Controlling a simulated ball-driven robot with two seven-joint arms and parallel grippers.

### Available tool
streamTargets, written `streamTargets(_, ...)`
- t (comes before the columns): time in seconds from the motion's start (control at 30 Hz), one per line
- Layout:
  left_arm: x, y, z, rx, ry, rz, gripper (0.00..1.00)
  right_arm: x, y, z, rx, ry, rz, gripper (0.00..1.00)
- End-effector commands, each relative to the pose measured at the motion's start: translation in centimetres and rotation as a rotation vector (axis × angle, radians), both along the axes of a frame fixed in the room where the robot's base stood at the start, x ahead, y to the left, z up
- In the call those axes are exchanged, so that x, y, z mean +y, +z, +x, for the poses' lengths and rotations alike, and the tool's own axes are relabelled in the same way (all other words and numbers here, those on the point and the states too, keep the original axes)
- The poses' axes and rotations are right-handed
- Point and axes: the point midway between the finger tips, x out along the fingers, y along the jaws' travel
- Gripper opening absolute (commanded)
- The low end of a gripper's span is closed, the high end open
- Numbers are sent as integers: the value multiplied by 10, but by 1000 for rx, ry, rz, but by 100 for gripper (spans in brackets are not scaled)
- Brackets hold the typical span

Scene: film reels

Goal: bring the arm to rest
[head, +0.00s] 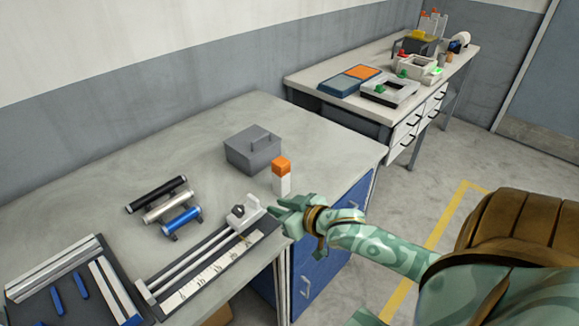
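My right arm comes in from the right, and its pale green gripper (280,210) is over the right edge of the near bench (100,202). It points left, close to the end block (245,211) of a metal rail fixture. I cannot tell whether its fingers touch that block, or whether they are open or shut. I see nothing clearly held in it. A white bottle with an orange cap (282,176) stands upright just behind the gripper, apart from it. My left gripper is not in view.
A grey lidded box (253,150), black, silver and blue cylinders (181,221) on stands, and a dark tray (65,292) are on the near bench. Blue drawers (325,262) are below its edge. A second bench (310,76) holds several devices. Floor between benches is clear.

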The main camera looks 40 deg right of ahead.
Motion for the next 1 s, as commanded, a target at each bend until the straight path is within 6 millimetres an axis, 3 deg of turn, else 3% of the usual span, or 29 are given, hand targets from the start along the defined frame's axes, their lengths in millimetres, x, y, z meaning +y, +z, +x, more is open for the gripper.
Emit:
streamTargets(0.1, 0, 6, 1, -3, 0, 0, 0, -1, 7, -17, 1, 0, 1, 22)
streamTargets(0.23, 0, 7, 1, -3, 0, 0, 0, -2, 10, -24, 0, 0, 0, 22)
streamTargets(0.9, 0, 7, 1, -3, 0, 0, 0, -2, 10, -24, -15, 28, -60, 22)
streamTargets(0.97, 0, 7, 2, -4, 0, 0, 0, -17, -14, -26, 18, 27, -125, 22)
streamTargets(1.0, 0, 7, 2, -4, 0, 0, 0, -27, -35, -31, 53, 22, -163, 22)
